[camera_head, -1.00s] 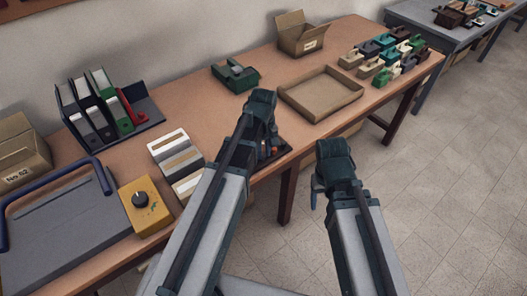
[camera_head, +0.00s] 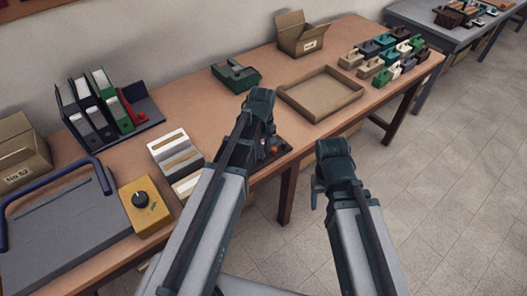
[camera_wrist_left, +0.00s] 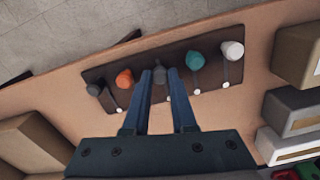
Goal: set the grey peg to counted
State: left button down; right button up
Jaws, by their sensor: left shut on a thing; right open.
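A dark peg board (camera_wrist_left: 140,98) lies near the table's edge, with a row of pegs in slots that have small white marks at one end. The grey peg (camera_wrist_left: 160,68) is in the middle of the row, between the orange peg (camera_wrist_left: 124,77) and the teal peg (camera_wrist_left: 195,60). A white peg (camera_wrist_left: 232,50) and a black peg (camera_wrist_left: 95,88) stand at the ends. My left gripper (camera_wrist_left: 160,77) is shut on the grey peg. In the head view the board (camera_head: 284,149) is partly hidden by my left arm. My right gripper (camera_head: 318,193) is open and empty, beyond the table's front edge.
A yellow dial box (camera_head: 146,207) and white-grey boxes (camera_head: 171,142) stand left of the board. An empty cardboard tray (camera_head: 318,115) lies to its right. A green box (camera_head: 236,75) stands behind. Bare tabletop lies between them.

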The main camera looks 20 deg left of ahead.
pick_arm(q)
jog(key=w+a, duration=0.2)
jog(key=a, duration=0.1)
jog(key=shift+w, duration=0.2)
jog(key=c, duration=1)
grip_release()
notch_tip(320, 180, up, 14)
jog(key=p, duration=1.4)
jog(key=shift+s+f, duration=0.1)
jog(key=s+d+m+y, duration=0.1)
jog(key=s+d+m, duration=1.1)
jog(key=s, duration=0.4)
jog(key=shift+s+d, duration=0.35)
jog(key=shift+d, duration=0.45)
